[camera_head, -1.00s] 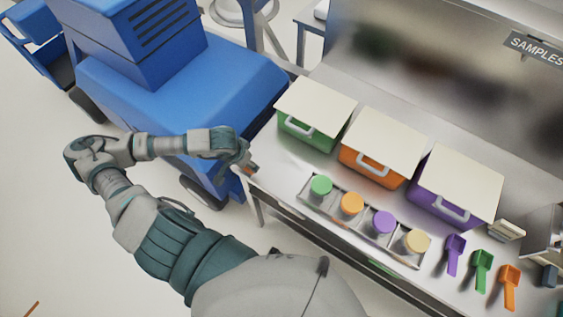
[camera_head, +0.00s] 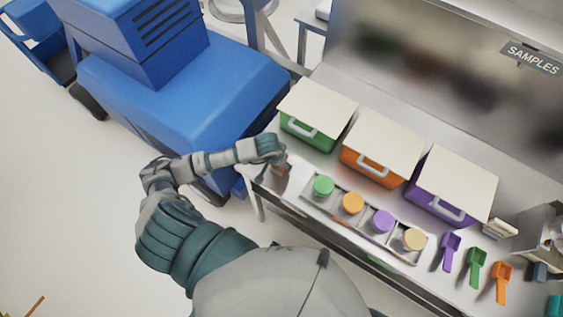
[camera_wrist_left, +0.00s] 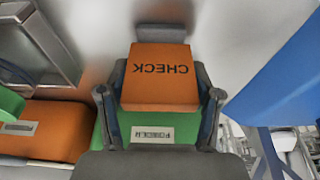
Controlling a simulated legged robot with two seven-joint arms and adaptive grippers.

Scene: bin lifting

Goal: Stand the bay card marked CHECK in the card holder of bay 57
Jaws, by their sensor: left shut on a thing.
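My left gripper (camera_head: 279,165) is over the left end of the steel counter, just left of the green bin. It is shut on the orange card marked CHECK (camera_wrist_left: 158,88). The card's lettering is upside down in the left wrist view, where the gripper fingers (camera_wrist_left: 160,105) flank it. I cannot make out the card holder or a bay number 57. My right gripper is not in view.
Lidded green (camera_head: 308,135), orange (camera_head: 372,165) and purple (camera_head: 432,198) bins stand along the counter. A tray of several lidded jars (camera_head: 335,203) sits in front. Several scoops lie farther right. A blue machine (camera_head: 180,85) stands left of the counter.

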